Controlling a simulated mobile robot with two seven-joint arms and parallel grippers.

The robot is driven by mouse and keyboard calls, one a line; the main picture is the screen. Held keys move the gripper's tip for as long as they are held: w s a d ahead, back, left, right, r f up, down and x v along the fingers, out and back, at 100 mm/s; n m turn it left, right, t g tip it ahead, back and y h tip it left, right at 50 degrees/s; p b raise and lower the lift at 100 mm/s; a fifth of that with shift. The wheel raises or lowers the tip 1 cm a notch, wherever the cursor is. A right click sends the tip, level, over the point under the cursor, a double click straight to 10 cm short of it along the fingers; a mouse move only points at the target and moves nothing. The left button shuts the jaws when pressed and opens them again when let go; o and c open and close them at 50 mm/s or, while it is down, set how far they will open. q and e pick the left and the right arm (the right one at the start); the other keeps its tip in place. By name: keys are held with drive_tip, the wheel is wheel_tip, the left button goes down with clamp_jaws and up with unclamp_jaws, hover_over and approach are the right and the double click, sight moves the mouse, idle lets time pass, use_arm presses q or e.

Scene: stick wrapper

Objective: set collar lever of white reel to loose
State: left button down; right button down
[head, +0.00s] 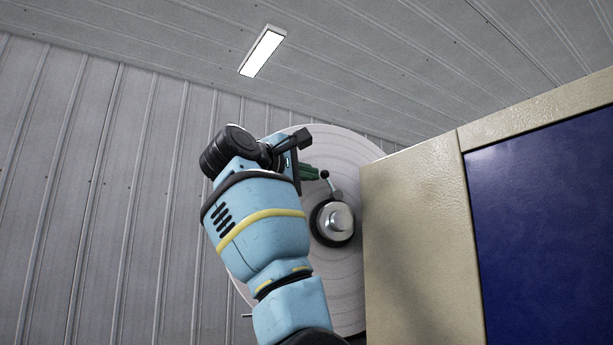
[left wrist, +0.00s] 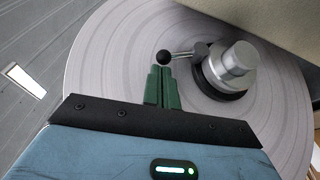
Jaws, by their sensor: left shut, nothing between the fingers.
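The white reel (head: 345,285) is a large pale disc behind my left arm, partly hidden by the arm and by a beige cabinet. At its middle sits a silver collar hub (head: 340,218) on a black ring. The collar lever (head: 334,188) is a short metal arm with a black ball knob, pointing up and left from the hub. In the left wrist view the lever (left wrist: 186,53) points left, with its knob (left wrist: 163,57) just beyond my left gripper's green fingertips (left wrist: 160,72). The fingers are shut and empty; whether they touch the knob I cannot tell. My right gripper is not in view.
A beige cabinet (head: 410,250) with a dark blue panel (head: 545,220) stands right of the hub and covers the reel's right side. A ribbed grey wall (head: 90,200) lies behind on the left. Open space shows left of the reel.

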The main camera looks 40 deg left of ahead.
sight(327, 173)
use_arm(q)
drive_tip(key=shift+r, duration=0.1)
drive_tip(key=shift+w+d+r+g, duration=0.3)
drive_tip(key=shift+w+d+r, duration=0.15)
drive_tip(key=shift+w+r, duration=0.35)
drive_tip(key=shift+w+d+r+m+g, duration=0.25)
drive_tip(key=shift+w+r+m+g, duration=0.15)
drive_tip(key=shift+m+g, duration=0.3)
drive_tip(key=shift+w+d+r, duration=0.3)
drive_tip(key=shift+w+d, duration=0.05)
drive_tip(key=shift+w, duration=0.25)
drive_tip(key=shift+w+d+r, duration=0.15)
drive_tip(key=shift+w+d, duration=0.3)
drive_tip(key=shift+w, duration=0.35)
drive_tip(key=shift+s, duration=0.1)
drive_tip(key=s, duration=0.7)
drive_tip(key=shift+s+d+r, duration=0.25)
drive_tip(key=shift+s, duration=0.1)
